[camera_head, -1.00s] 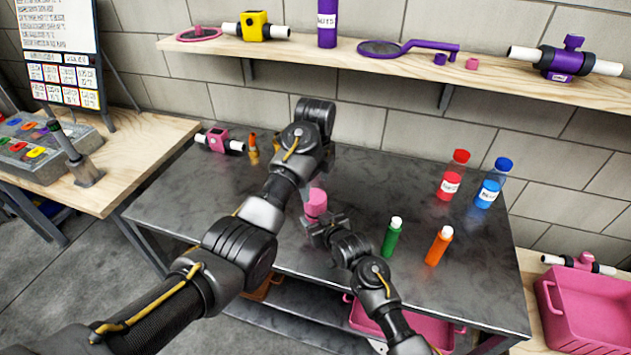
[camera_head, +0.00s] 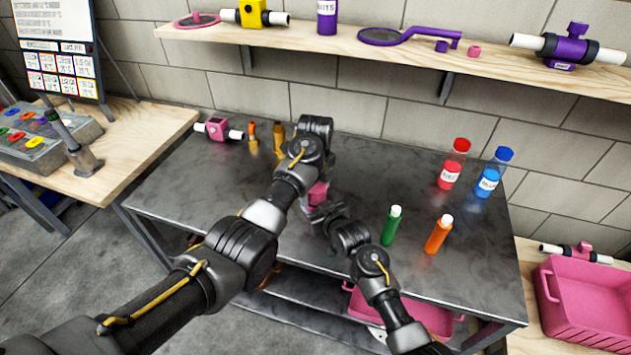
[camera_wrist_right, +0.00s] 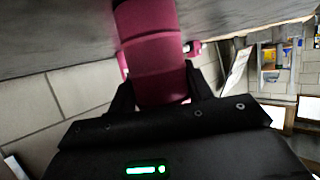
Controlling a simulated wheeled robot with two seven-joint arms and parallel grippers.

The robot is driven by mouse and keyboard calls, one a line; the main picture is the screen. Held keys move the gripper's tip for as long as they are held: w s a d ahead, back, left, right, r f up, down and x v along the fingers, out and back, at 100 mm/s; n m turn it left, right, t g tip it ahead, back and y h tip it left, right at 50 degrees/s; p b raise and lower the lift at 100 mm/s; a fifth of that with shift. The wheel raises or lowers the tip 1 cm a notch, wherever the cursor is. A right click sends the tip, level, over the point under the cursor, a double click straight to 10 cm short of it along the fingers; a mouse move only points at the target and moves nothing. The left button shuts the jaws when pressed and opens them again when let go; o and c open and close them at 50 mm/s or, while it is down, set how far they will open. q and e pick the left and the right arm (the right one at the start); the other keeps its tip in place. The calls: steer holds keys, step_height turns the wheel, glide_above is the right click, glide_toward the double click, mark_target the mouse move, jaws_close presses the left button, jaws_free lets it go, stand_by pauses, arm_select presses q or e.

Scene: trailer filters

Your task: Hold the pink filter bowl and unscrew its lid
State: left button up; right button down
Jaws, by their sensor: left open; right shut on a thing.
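The pink filter bowl (camera_head: 318,193) stands upright near the middle of the grey table, partly hidden by my arms. My right gripper (camera_head: 317,217) is shut on it from the front. In the right wrist view the pink bowl (camera_wrist_right: 158,70) sits between the two dark fingers of the right gripper (camera_wrist_right: 160,88), with a seam across it. My left gripper (camera_head: 322,172) is open and points down over the top of the bowl. Its fingers and the lid are mostly hidden behind my left wrist, so I cannot tell whether they touch.
Green (camera_head: 391,226) and orange (camera_head: 438,234) bottles stand right of my right gripper. Red (camera_head: 454,165) and blue (camera_head: 493,174) bottles stand farther back. A pink pipe fitting (camera_head: 218,129) lies at the back left. A shelf (camera_head: 400,62) runs above the table.

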arm_select(q)
steer(key=shift+f, duration=0.1)
steer(key=c, duration=1)
steer(key=n, duration=0.3)
steer(key=shift+n, duration=0.3)
steer(key=o, duration=1.1)
